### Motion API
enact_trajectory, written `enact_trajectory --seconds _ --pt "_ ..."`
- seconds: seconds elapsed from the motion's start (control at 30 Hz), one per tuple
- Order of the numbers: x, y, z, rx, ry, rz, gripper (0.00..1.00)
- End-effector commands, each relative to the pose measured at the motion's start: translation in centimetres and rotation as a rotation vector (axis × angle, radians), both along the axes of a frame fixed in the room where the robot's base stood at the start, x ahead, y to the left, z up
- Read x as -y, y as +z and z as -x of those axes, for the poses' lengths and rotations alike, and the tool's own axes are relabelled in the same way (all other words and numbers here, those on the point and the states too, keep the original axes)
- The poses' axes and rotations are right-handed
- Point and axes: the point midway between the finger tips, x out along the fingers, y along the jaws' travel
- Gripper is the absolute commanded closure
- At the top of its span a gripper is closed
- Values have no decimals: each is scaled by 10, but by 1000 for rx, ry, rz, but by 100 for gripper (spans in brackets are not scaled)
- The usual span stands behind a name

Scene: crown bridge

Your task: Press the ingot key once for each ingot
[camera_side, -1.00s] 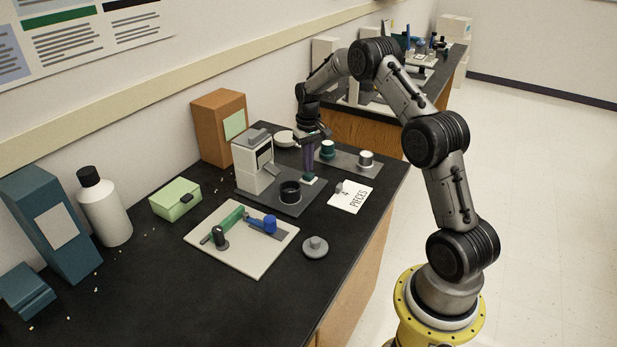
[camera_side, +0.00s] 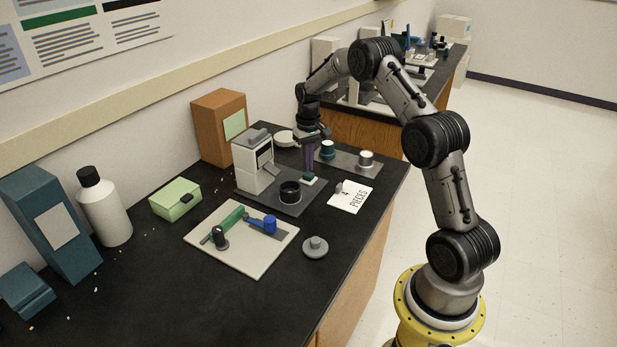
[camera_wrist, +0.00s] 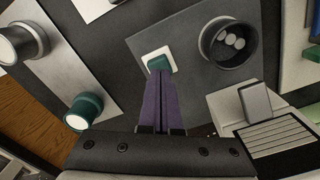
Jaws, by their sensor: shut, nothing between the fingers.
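The key is a teal button (camera_wrist: 159,61) on a small white base. It stands on the dark grey plate of the casting machine, and it also shows in the side view (camera_side: 310,177). My gripper (camera_side: 309,169) is shut and empty, pointing down over the key. In the wrist view its purple fingertips (camera_wrist: 159,72) overlap the key's near edge; I cannot tell whether they touch it. A black cup (camera_side: 290,192) stands on the same plate. In the wrist view, three pale round pieces lie inside the cup (camera_wrist: 214,57).
A white card (camera_side: 348,197) reading "4 PIECES" lies to the right. The grey-white machine body (camera_side: 252,163) stands left of the key. A grey strip (camera_side: 347,160) holds two lidded jars behind. A pale board (camera_side: 250,262) with tools and a grey knobbed disc (camera_side: 315,246) lie in front.

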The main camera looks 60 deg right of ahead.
Motion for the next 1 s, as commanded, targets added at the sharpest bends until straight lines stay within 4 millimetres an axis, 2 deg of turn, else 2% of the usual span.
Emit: enact_trajectory --seconds 0.57,1.0 --pt "0 -15 0 -1 0 0 100" --pt "0 -17 0 -1 0 0 100"
